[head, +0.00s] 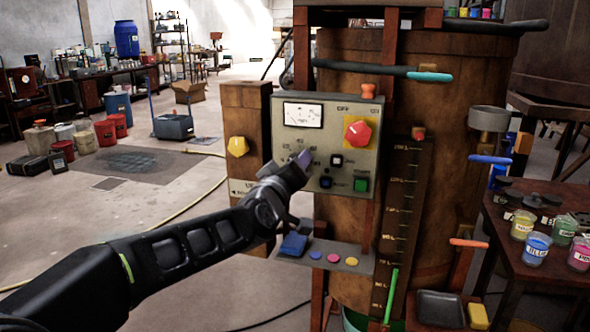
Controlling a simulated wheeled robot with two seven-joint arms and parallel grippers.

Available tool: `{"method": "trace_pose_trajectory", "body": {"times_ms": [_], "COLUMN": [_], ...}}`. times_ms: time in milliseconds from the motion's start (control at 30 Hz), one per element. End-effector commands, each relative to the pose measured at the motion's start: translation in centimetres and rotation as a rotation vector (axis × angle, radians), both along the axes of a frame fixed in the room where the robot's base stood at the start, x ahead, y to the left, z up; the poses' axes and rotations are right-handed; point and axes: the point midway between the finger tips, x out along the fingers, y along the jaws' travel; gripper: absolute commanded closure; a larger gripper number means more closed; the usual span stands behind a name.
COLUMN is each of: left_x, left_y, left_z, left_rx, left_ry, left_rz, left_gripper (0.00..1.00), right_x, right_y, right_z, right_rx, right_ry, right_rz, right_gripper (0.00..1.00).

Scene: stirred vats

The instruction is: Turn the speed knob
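A grey control panel (339,110) is fixed to the front of the rusty brown vat (450,90). My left gripper (298,165) is at the panel's lower left, in front of a dial with small printed marks around it. A purple piece (304,158) shows at the gripper's tip; I cannot tell whether it is the knob or part of the gripper. The gripper hides most of that dial, and whether its fingers are closed is unclear. A red knob (358,133) on a yellow plate sits at the panel's upper right. My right gripper is out of view.
A meter (303,115), a green button (361,185) and small dark buttons share the panel. A yellow knob (238,146) is on the post to the left. A shelf (340,262) with coloured discs is below. Paint jars stand on a table (560,278) at right.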

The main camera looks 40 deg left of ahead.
Motion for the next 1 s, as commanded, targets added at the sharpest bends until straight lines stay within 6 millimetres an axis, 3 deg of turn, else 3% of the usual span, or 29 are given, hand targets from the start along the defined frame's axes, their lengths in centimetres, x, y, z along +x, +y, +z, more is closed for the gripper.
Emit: {"method": "trace_pose_trajectory", "body": {"times_ms": [333, 367, 600, 1000], "left_x": [0.00, 0.00, 0.00, -0.87], "left_y": [0.00, 0.00, 0.00, -0.22], "left_z": [-0.05, -0.05, -0.03, 0.10], "left_rx": [-0.003, -0.003, -0.002, -0.002], "left_ry": [0.000, 0.000, 0.001, -0.002], "left_rz": [0.000, 0.000, 0.000, 0.001], "left_gripper": [1.00, 0.60, 0.41, 0.41], "right_x": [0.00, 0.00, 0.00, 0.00], "right_y": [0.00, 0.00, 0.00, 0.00], "right_z": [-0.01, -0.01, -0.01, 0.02], "right_rx": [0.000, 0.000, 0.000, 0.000], "right_ry": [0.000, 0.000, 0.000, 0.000], "right_rz": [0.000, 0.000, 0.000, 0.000], "right_gripper": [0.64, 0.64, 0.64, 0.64]}}
